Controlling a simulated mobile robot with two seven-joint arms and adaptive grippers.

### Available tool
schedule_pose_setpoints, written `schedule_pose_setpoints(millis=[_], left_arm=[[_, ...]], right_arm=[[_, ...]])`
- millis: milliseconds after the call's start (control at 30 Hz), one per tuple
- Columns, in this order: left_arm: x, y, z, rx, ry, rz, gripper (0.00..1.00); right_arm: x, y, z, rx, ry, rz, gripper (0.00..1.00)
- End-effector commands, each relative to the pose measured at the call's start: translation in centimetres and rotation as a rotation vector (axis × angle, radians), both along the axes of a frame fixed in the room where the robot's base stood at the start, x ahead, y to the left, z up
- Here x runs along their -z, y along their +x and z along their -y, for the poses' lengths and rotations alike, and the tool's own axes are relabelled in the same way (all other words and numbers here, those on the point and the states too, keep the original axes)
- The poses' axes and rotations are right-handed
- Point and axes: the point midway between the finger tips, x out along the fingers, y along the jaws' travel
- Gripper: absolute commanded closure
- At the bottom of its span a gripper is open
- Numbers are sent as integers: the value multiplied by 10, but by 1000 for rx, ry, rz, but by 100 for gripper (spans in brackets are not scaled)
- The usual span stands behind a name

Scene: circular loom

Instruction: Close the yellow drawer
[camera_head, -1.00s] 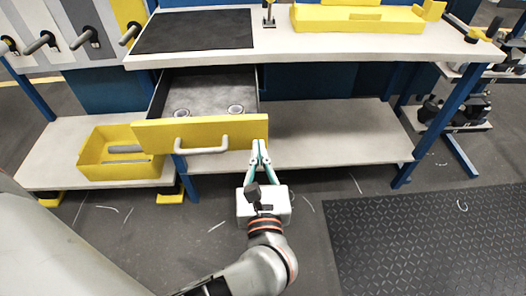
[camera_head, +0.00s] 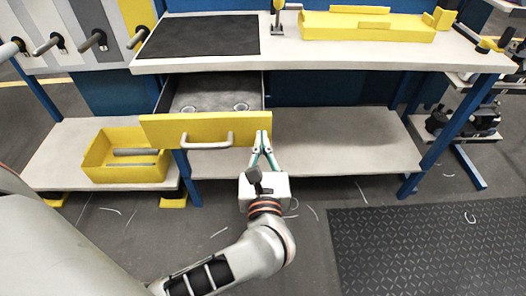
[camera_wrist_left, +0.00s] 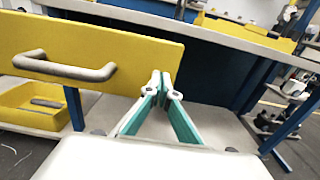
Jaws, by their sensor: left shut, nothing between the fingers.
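The yellow drawer (camera_head: 165,131) is pulled out from under the workbench, its grey inside with two round items showing behind the yellow front. A pale handle (camera_head: 207,141) is on the front. My left gripper (camera_head: 262,138) is shut and empty, its fingertips at the right end of the drawer front. The left wrist view shows the shut fingertips (camera_wrist_left: 160,80) beside the right edge of the yellow front (camera_wrist_left: 120,45); I cannot tell whether they touch it. The handle is left of the fingers. My right gripper is not in view.
The white worktop (camera_head: 340,52) carries a dark mat (camera_head: 200,33) and a yellow tray (camera_head: 365,30). A yellow bin (camera_head: 95,160) sits on the lower shelf at left. A blue table leg (camera_head: 450,130) stands at right. A black floor mat (camera_head: 430,250) lies front right.

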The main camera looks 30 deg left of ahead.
Motion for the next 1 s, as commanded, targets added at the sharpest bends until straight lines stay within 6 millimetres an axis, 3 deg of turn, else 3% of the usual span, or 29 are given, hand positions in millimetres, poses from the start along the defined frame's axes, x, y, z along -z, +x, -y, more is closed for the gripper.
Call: schedule_pose_setpoints(millis=[400, 600, 800, 1000], left_arm=[[3, 96, -59, -2, 1, -2, 100], [3, 135, -83, -1, 1, -3, 100], [2, 161, -99, -1, 0, -2, 100], [1, 173, -106, 0, -1, -1, 100]], right_arm=[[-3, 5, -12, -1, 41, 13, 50], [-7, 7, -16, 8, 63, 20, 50], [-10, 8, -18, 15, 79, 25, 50], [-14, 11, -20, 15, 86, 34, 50]])
